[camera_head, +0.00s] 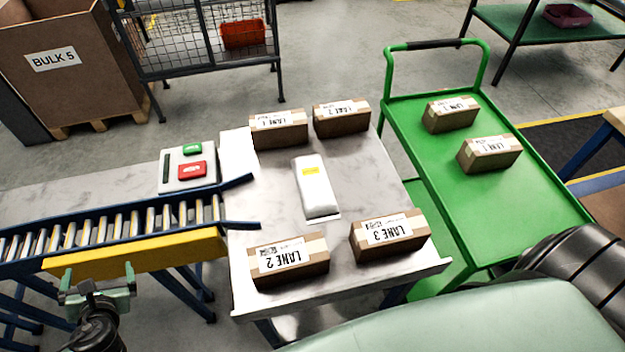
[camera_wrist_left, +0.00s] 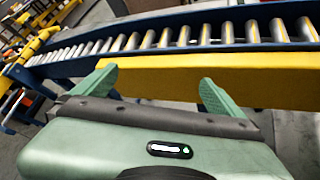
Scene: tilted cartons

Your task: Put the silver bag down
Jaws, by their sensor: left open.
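The silver bag (camera_head: 316,187) lies flat on the grey table (camera_head: 345,275), near its middle, with a yellow label on it. My left gripper (camera_head: 96,278) is open and empty, in front of the roller conveyor's yellow side, well to the left of the bag. In the left wrist view my left gripper (camera_wrist_left: 158,88) shows its two green fingers apart, with the conveyor's yellow side (camera_wrist_left: 180,75) behind them. My right gripper is not in view.
Cartons stand around the bag: LANE 2 (camera_head: 289,262) and LANE 3 (camera_head: 389,235) in front, two more (camera_head: 279,130) (camera_head: 342,118) behind. The roller conveyor (camera_head: 120,222) meets the table's left side. A green cart (camera_head: 450,185) with two cartons stands at right.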

